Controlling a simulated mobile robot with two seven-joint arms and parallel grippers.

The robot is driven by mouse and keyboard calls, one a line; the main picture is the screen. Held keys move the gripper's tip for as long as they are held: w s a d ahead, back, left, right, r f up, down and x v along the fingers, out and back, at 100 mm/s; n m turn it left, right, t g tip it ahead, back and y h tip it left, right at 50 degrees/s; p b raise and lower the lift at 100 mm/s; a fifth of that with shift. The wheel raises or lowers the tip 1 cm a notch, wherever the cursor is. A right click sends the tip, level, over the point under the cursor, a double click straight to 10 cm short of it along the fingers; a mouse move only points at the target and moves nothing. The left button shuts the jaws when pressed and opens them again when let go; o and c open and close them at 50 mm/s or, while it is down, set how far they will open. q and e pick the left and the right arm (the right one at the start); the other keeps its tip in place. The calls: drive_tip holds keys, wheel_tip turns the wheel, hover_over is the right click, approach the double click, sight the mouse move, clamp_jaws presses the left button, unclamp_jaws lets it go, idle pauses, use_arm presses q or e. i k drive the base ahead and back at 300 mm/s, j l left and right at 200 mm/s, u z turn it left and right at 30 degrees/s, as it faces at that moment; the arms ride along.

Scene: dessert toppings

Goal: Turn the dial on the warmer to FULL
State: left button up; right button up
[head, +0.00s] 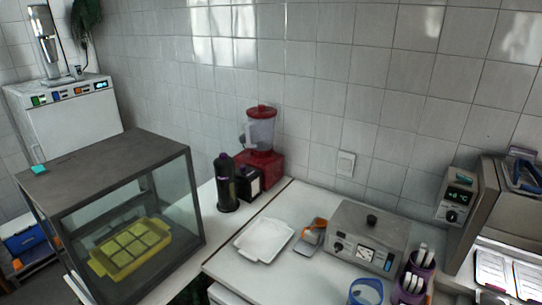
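The warmer looks to be the grey metal box (348,229) with a black knob on its lid, standing on the white counter at centre right in the head view. Its front panel carries a small dark dial (338,247) at the left and a light gauge or label (366,253) beside it. The dial's setting and any FULL mark are too small to read. Neither of my grippers is in view.
An orange-and-grey item (313,232) and a white tray (264,240) lie left of the warmer. A purple holder (412,280) and blue cup (366,292) stand close in front. A glass case (125,215) is at left; a wall controller (456,196) at right.

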sight(338, 246)
drive_tip(key=k+l, duration=0.1)
drive_tip(key=l, duration=0.3)
drive_tip(key=k+l+z, duration=0.1)
drive_tip(key=l, duration=0.25)
drive_tip(key=k+l+z, duration=0.1)
drive_tip(key=l, duration=0.3)
drive_tip(key=k+l, duration=0.1)
drive_tip(key=l, duration=0.3)
